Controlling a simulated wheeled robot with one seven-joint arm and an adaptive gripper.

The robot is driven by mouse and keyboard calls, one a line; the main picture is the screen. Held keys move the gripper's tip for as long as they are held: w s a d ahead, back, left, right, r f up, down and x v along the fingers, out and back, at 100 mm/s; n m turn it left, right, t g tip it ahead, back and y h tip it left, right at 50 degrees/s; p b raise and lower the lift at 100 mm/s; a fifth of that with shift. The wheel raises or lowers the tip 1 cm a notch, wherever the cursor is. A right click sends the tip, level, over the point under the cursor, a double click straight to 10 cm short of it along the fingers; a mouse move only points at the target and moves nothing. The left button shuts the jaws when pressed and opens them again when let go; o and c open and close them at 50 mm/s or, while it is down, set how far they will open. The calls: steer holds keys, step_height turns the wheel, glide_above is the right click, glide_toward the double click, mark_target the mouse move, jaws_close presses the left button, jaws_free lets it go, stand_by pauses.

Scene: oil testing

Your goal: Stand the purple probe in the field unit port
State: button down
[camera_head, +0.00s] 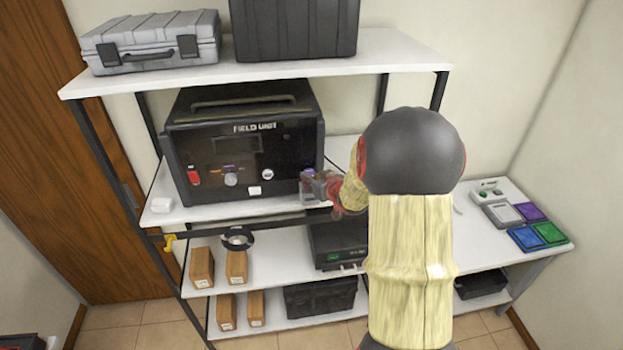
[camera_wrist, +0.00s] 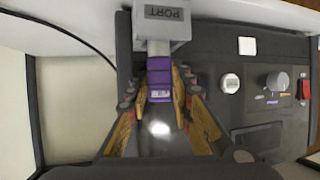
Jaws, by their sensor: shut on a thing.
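The field unit (camera_head: 243,140) is a large dark box on the middle shelf. Its grey block marked PORT (camera_wrist: 167,13) is at the top of the wrist view, with the label upside down. My gripper (camera_wrist: 158,88) is shut on the purple probe (camera_wrist: 160,68), fingers on either side of it. The probe is in line with the port block, and a pale grey shaft (camera_wrist: 157,47) spans between its purple body and the block. I cannot tell how deep the shaft sits. In the head view my gripper (camera_head: 325,187) is at the unit's lower right front, with the probe mostly hidden.
The upper shelf (camera_head: 395,50) carries a silver case (camera_head: 150,42) and a dark case (camera_head: 295,28). The lower shelf holds small boxes (camera_head: 201,267) and a dark device (camera_head: 338,243). A side table (camera_head: 475,240) at right holds coloured trays (camera_head: 548,233). My arm hides part of the shelves.

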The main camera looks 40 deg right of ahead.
steer(key=shift+f+b, duration=0.5)
steer(key=shift+f, duration=0.1)
stand_by(0.3)
steer(key=c, duration=1.8)
jaws_free()
steer(key=shift+c, duration=0.2)
steer(key=shift+s+r+p, duration=0.3)
steer(key=shift+s+p, duration=0.05)
steer(key=shift+s, duration=0.05)
steer(key=p+v, duration=0.5)
steer(key=v, duration=0.5)
steer(key=shift+a, duration=0.1)
